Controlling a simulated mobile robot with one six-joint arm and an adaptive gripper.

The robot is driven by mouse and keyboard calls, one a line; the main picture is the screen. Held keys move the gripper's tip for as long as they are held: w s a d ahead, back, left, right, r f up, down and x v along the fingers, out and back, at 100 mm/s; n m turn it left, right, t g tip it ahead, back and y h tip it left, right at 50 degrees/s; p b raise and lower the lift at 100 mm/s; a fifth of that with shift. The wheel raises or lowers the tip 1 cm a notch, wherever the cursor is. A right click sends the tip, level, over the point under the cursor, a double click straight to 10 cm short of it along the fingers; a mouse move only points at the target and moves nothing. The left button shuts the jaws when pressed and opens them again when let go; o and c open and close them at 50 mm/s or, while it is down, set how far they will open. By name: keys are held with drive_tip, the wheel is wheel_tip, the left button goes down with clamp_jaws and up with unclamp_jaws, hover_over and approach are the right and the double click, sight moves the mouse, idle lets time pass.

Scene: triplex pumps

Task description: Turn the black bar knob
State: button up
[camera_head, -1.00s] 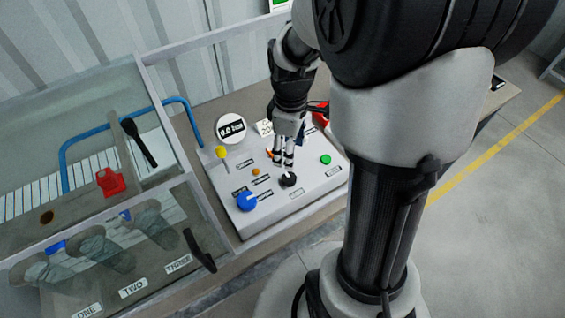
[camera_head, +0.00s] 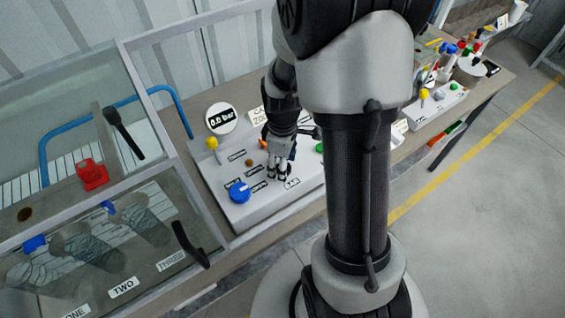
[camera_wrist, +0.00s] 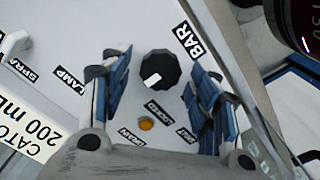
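The black bar knob (camera_wrist: 160,70) is a dark faceted knob with a white pointer mark, beside the BAR label (camera_wrist: 193,40) in the wrist view. My gripper (camera_wrist: 157,92) is open, with one blue-padded finger on each side of the knob and visible gaps between. In the head view my gripper (camera_head: 278,172) points down over the white control panel (camera_head: 262,212). It hides the knob there. I cannot tell how far the fingertips are above the panel.
The panel also bears a blue knob (camera_head: 239,193), a yellow-tipped lever (camera_head: 212,145), a small orange button (camera_wrist: 146,124) and a green button (camera_head: 319,148). A round gauge reading 0.0 bar (camera_head: 221,118) stands behind. A glass-walled case (camera_head: 75,100) is at the left.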

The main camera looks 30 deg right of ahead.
drive_tip(key=c, duration=1)
drive_tip(key=shift+c, duration=0.2)
drive_tip(key=shift+m, duration=0.4)
drive_tip(key=m, duration=0.3)
drive_tip(key=shift+p, duration=0.4)
drive_tip(key=m, duration=0.4)
drive_tip(key=shift+d, duration=0.1)
drive_tip(key=m+p, duration=0.1)
drive_tip(key=m, duration=0.6)
drive_tip(key=o, duration=1.1)
drive_tip(key=shift+c, duration=0.2)
